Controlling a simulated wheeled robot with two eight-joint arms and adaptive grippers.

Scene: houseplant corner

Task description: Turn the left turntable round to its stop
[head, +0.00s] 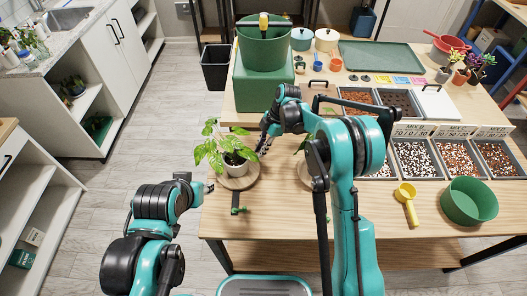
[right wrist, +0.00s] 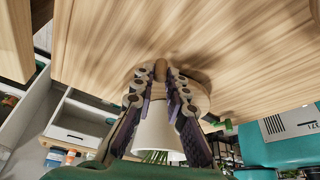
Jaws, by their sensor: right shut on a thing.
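The left turntable (head: 238,183) is a round wooden disc near the table's left edge. A leafy plant (head: 212,150) in a white pot (head: 236,169) stands on it. My right gripper (head: 264,146) is at the disc's far right side. In the right wrist view, its fingers (right wrist: 161,78) are shut on a small wooden peg (right wrist: 161,68) at the rim of the turntable (right wrist: 202,92), with the white pot (right wrist: 156,130) behind. My left gripper (head: 208,188) is left of the turntable, apart from it; its fingers are too small to read.
A black strip with a green piece (head: 237,210) lies in front of the turntable. A second turntable (head: 303,171) is partly hidden behind my right arm. A green box (head: 262,88) stands behind. Soil trays (head: 413,158), a yellow scoop (head: 407,195) and a green bowl (head: 468,203) are at right.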

